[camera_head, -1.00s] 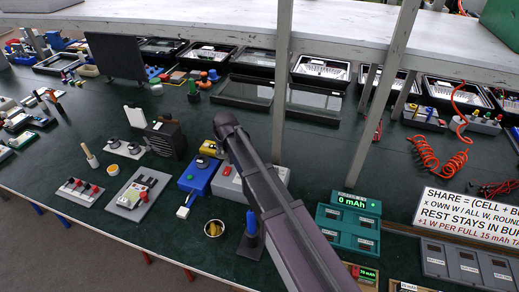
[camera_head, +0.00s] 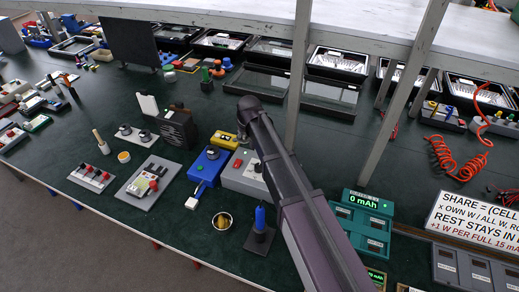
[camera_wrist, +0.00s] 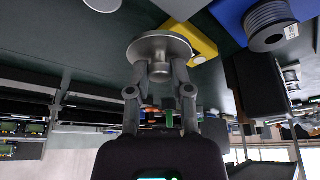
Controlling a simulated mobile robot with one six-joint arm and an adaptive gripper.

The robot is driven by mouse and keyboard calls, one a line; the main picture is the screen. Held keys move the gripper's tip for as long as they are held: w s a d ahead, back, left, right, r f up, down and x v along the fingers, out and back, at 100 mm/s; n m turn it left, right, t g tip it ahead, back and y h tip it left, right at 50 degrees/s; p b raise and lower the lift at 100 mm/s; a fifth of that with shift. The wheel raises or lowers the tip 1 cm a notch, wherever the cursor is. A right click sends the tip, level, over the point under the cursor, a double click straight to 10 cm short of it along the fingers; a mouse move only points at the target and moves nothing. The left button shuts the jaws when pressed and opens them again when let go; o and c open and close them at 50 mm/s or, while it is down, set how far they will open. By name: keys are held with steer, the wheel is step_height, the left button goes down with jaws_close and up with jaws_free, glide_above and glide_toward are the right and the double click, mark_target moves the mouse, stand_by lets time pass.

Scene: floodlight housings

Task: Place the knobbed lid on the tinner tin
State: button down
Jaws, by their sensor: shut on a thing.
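My gripper (camera_wrist: 160,78) is shut on the knobbed lid (camera_wrist: 158,45), a round grey metal disc. The fingertips close on its knob, and the disc faces away from my palm. In the head view my arm's dark end is above the bench by the yellow box, and the lid is hardly discernible there. A small round metal tin (camera_head: 222,221) with amber contents stands open near the bench's front edge, apart from my gripper. It looks like the tinner tin, but I cannot be sure. A smaller pale round pot (camera_head: 124,157) with an orange top stands further left.
A yellow box (camera_head: 225,139), a blue unit (camera_head: 208,166) and a grey box (camera_head: 244,178) stand close to my gripper. A blue-handled tool in a dark stand (camera_head: 260,232) is right of the tin. Shelf posts (camera_head: 300,75) rise behind. Bare bench lies left of the tin.

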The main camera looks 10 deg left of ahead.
steer(key=w+d+r+p, duration=0.1)
steer(key=w+d, duration=0.3)
steer(key=d, duration=0.1)
steer(key=shift+d+r, duration=0.35)
step_height(320, 180, down, 6)
steer(key=b, duration=0.6)
steer(key=shift+f, duration=0.15)
steer(key=shift+f+b, duration=1.8)
steer(key=shift+f, duration=0.05)
